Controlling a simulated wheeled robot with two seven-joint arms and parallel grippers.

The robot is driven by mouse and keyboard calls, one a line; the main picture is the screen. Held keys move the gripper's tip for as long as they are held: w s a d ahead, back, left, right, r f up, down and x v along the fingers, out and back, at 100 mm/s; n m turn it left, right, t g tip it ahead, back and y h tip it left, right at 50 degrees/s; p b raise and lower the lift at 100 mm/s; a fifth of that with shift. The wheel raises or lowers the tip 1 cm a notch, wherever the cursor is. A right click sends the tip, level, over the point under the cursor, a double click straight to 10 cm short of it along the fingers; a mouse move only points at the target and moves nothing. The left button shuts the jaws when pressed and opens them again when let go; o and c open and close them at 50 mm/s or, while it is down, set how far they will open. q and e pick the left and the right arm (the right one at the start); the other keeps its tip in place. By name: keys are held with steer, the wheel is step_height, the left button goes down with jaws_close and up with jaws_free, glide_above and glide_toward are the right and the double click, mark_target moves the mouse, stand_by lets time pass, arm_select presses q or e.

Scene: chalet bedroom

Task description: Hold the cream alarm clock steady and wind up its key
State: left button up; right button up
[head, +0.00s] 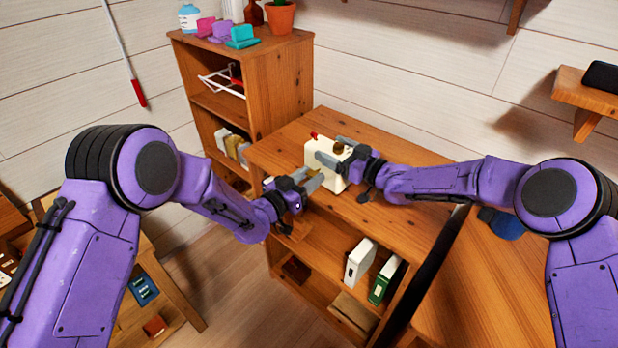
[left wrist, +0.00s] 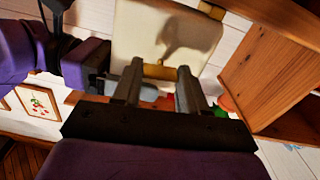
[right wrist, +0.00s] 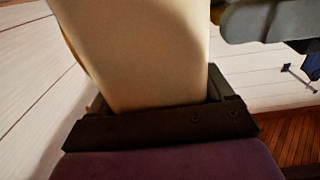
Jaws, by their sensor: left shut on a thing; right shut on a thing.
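My right gripper (head: 335,152) is shut on the clock's body from the right. The cream body (right wrist: 140,50) fills the space between its jaws in the right wrist view. My left gripper (head: 308,178) is at the clock's near face. In the left wrist view, the brass key (left wrist: 158,72) sits between the two fingertips, against the cream face (left wrist: 150,35). The key is mostly hidden by the fingers in the head view.
The shelf top (head: 385,215) is bare around the clock. White and green binders (head: 360,262) stand on a lower shelf. A taller bookcase (head: 280,85) with a plant pot (head: 280,17) stands behind left. A wall shelf (head: 585,92) is at the right.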

arm_select(q)
steer(key=shift+f+m, duration=0.1)
steer(key=shift+m, duration=1.8)
arm_select(e)
steer(key=shift+s+a, duration=0.1)
arm_select(q)
steer(key=o, duration=1.1)
steer(key=shift+c, duration=0.2)
steer(key=v, duration=1.2)
